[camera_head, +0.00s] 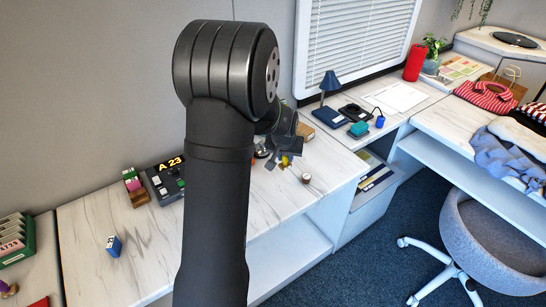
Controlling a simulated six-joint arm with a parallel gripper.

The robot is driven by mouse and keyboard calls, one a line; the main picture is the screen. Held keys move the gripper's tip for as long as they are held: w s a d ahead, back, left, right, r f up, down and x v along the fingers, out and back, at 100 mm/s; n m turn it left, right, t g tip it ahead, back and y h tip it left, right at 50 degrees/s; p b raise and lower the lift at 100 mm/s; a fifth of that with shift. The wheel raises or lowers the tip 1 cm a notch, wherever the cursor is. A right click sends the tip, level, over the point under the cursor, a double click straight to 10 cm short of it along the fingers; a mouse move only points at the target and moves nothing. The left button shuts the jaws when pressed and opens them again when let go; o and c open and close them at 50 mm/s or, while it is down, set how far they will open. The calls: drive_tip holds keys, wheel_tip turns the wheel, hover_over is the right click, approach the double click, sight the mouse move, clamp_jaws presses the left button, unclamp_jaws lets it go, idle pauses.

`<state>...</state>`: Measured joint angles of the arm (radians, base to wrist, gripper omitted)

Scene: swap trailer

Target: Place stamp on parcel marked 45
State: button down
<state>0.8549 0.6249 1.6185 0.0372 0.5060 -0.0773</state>
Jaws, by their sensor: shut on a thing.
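My gripper (280,160) is at the far side of my arm, low over the white marble-look counter, and largely hidden. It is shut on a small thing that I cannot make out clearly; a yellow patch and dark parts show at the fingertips. I cannot tell whether this is the stamp. A small blue box (113,246) with a pale mark stands on the counter at left; its mark is too small to read. A brown box (306,131) sits just behind my gripper, partly hidden. No number 45 is readable on any parcel.
A dark device (164,183) showing "A 23" stands left of my arm, beside a small brown rack (135,188). A small round brown-and-white item (306,178) lies right of my gripper. A blue lamp (329,84) stands farther right. The counter's left front is mostly clear.

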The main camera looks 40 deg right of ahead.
drive_tip(key=shift+s+d+r, duration=0.2)
drive_tip(key=shift+s+r, duration=0.1)
drive_tip(key=shift+s, duration=0.05)
drive_tip(key=w+d+r+m, duration=0.1)
drive_tip(key=w+d+r, duration=0.15)
drive_tip(key=d, duration=0.55)
drive_tip(key=w+d+r+m+g, duration=0.1)
drive_tip(key=w+d+m, duration=0.15)
drive_tip(key=d, duration=0.45)
drive_tip(key=w+d+r+m, duration=0.1)
drive_tip(key=w+d, duration=0.3)
drive_tip(key=d, duration=0.4)
approach(300, 127)
drive_tip(key=shift+w+d+r+h, duration=0.2)
drive_tip(key=shift+w+d+h, duration=0.15)
drive_tip(key=shift+h, duration=0.05)
drive_tip(key=shift+f, duration=2.05)
drive_tip(key=shift+f, duration=0.1)
drive_tip(key=c, duration=1.3)
unclamp_jaws()
drive_tip(key=shift+o, duration=0.2)
